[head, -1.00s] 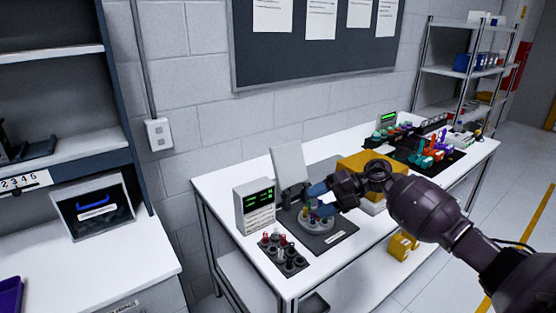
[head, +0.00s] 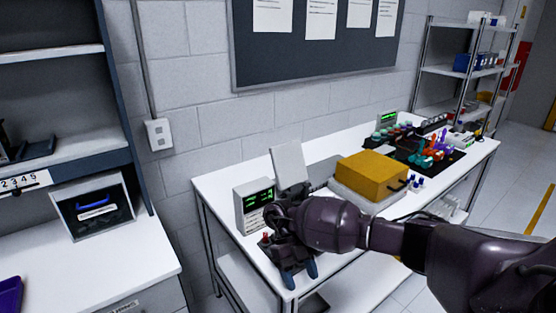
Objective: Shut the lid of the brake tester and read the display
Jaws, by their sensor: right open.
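A light box with a green-lit display (head: 254,203) stands at the left end of the white bench; the digits are too small to read. A grey flat lid (head: 289,164) stands raised and leaning back just behind and right of it. I take these as the brake tester. My right gripper (head: 300,274) hangs over the bench's front left corner, blue fingertips pointing down, apart and empty. It is in front of the display box and away from the lid. My right arm hides the dark base under the lid and most of the small parts there. My left gripper is out of view.
A yellow box with a dark handle (head: 372,175) sits mid-bench. Behind it are another green display (head: 387,118) and a dark mat with coloured parts. A shelf rack (head: 470,68) stands at the far right. A second white bench (head: 70,270) is at the left.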

